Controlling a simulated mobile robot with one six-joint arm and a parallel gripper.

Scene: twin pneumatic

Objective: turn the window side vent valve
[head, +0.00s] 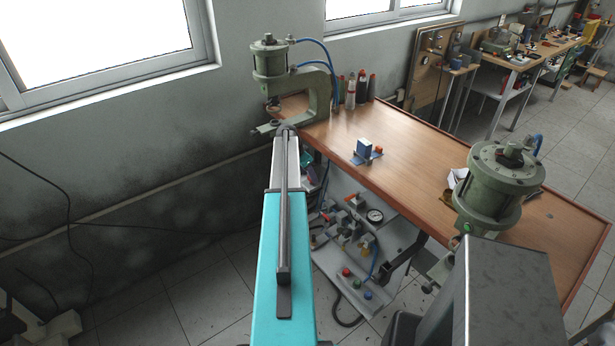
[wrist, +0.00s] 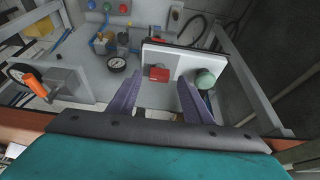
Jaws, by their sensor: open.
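My gripper (wrist: 158,82) is open, its two purple fingers apart with nothing held between them. Just beyond the fingertips in the wrist view is a white plate. I cannot tell whether the fingers touch the plate. Under the bench in the head view is a pneumatic panel (head: 385,312) with valves, coloured buttons and a pressure gauge (head: 375,216). I cannot tell which part is the window side vent valve. My gripper's fingers are not visible in the head view.
A green press (head: 322,92) stands at the bench's window end and another press (head: 498,190) at the near right. A small blue and white fixture (head: 363,149) sits on the wooden bench (head: 430,150). Hoses and bench legs crowd the panel; open tiled floor lies left.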

